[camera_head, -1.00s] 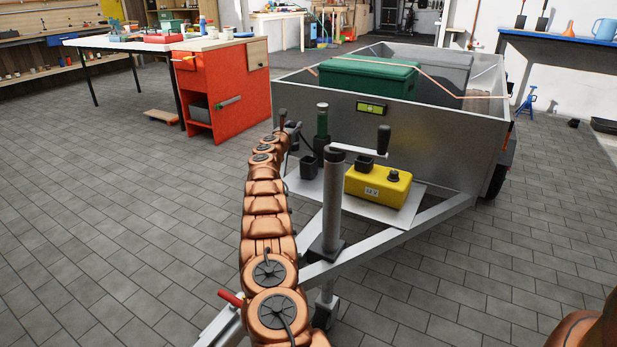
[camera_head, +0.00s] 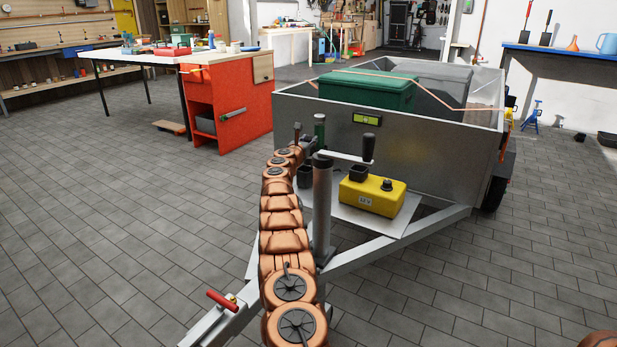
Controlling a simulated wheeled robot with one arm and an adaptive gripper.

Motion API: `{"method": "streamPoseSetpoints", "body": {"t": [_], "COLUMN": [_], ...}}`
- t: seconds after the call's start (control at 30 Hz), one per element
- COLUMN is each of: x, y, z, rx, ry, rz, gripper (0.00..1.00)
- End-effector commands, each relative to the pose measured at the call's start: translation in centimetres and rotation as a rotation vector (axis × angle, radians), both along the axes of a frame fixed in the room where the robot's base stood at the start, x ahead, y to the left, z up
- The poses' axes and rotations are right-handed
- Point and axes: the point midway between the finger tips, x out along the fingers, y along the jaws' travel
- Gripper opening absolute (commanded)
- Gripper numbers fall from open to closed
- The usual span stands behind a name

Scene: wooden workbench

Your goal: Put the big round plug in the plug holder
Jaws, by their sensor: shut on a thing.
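My gripper (camera_head: 304,143) is at the far end of my copper-coloured arm, small and dark, just left of a green cylinder with a grey top (camera_head: 319,131). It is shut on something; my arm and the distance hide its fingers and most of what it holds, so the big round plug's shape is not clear. Two black open square cups stand over the trailer's drawbar: one (camera_head: 304,177) below my gripper, partly behind my arm, the other (camera_head: 359,172) by the yellow box. I cannot tell which is the plug holder.
A yellow 12 V box (camera_head: 369,194) with a black round fitting (camera_head: 387,184) sits on a pale plate. A grey post (camera_head: 322,215) with a crank handle (camera_head: 368,148) rises beside my arm. The metal trailer (camera_head: 420,150) stands behind.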

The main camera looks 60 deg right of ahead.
Motion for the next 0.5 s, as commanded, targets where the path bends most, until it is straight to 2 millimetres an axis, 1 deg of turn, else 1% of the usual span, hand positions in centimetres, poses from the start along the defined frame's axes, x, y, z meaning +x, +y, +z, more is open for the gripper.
{"method": "streamPoseSetpoints", "body": {"t": [0.03, 0.1, 0.2, 0.37, 0.47, 0.5], "x": [0.6, 1.0, 1.3, 1.5, 1.5, 1.6], "y": [0.4, 0.7, 1.0, 1.1, 1.2, 1.2], "z": [-1.2, -2.4, -3.8, -5.1, -6.5, -7.3], "rx": [0.001, 0.001, 0.001, 0.004, 0.007, 0.009], "ry": [0.002, 0.002, 0.002, 0.003, 0.004, 0.005], "rz": [0.008, 0.013, 0.017, 0.020, 0.021, 0.021], "gripper": [0.00, 0.00, 0.00, 0.00, 0.00, 0.00]}}
